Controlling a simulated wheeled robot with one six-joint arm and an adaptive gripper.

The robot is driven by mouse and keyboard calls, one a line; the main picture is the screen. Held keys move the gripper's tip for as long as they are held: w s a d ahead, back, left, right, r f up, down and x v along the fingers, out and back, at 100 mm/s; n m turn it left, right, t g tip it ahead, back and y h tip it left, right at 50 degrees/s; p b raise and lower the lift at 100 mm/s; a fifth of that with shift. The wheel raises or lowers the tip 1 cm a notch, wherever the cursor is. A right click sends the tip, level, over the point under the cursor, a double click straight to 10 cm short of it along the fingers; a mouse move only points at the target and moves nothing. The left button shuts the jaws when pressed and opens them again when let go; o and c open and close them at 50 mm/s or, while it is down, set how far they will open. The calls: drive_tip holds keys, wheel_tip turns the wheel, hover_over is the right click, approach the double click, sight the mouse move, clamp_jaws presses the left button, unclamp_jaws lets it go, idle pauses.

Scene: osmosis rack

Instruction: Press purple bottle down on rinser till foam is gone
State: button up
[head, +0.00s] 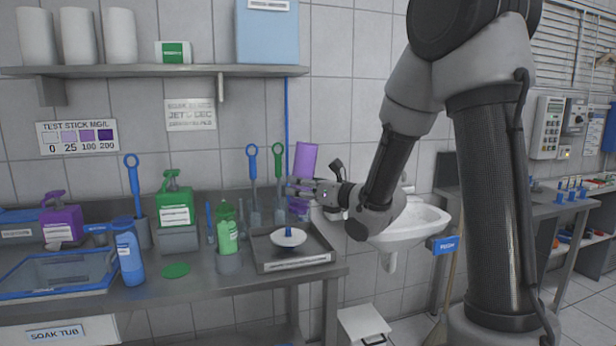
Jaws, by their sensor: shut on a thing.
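The purple bottle (305,161) is up in the air at the back of the bench, slightly tilted, its wide flat end up. My gripper (296,189) is shut on its lower part, reaching in from the right; the fingers partly hide the bottle there. The rinser (289,237), a white disc with a blue nozzle in its middle, sits in a shallow grey tray (318,258). The bottle is apart from the rinser, above and slightly right of it in the picture. Its mouth and any foam inside cannot be made out.
Green bottles (228,237) and a blue bottle (129,250) stand left of the tray. A purple spray bottle (62,221) is at far left. A white sink (410,219) is on the right, a shelf (150,71) above.

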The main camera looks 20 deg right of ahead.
drive_tip(key=shift+a+f+n, duration=0.1)
drive_tip(key=shift+f+n, duration=0.25)
drive_tip(key=shift+n, duration=0.05)
drive_tip(key=w+f, duration=0.7)
drive_tip(key=w, duration=0.6)
drive_tip(key=shift+f, duration=0.4)
drive_tip(key=shift+f, duration=0.6)
idle(1.0)
drive_tip(key=shift+f, duration=0.7)
